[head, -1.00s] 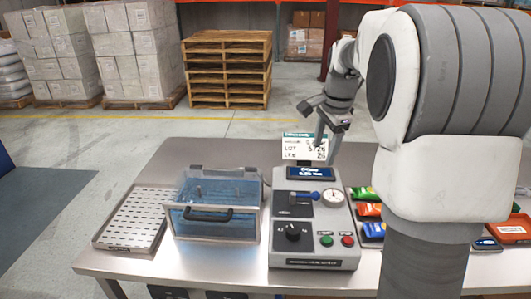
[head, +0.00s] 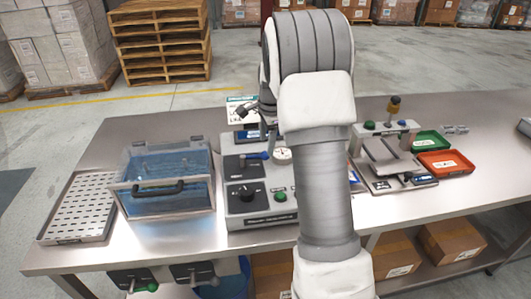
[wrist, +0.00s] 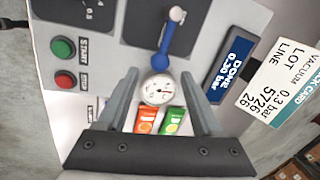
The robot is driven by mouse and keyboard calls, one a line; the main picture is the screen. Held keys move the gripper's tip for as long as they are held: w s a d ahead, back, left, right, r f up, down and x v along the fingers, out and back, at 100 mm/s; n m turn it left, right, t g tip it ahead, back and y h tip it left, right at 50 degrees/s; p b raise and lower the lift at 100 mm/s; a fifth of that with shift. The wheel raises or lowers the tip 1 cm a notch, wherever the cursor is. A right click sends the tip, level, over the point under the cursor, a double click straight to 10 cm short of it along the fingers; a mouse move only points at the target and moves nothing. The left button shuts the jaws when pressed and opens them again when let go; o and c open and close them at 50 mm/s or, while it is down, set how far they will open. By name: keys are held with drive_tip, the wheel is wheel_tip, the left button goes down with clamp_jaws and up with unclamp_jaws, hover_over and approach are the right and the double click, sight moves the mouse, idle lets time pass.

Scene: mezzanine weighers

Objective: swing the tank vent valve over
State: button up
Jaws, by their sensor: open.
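The vent valve, a blue lever (head: 257,156) on a dark plate, is on top of the grey control box (head: 237,210) in the head view. In the wrist view the blue lever (wrist: 165,45) runs from a pale round end at the top down toward the gauge. My gripper (wrist: 161,78) is open, its fingers either side of the gauge in that view, with nothing between them; it appears above the box, apart from the lever. In the head view my gripper (head: 269,128) is small and partly hidden by my arm. The clear tank (head: 165,190) with blue contents stands left of the box.
A round gauge (wrist: 157,88), green button (wrist: 63,47) and red button (wrist: 66,80) sit near the lever. The display (wrist: 232,65) reads DONE, 0.30 bar. A lot card (wrist: 281,84) stands behind it. A perforated tray (head: 80,208) lies at left; a scale (head: 388,160) stands at right.

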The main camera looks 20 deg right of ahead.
drive_tip(key=f, duration=0.2)
drive_tip(key=w+f, duration=0.1)
drive_tip(key=f, duration=0.2)
clamp_jaws()
idle(0.3)
idle(1.0)
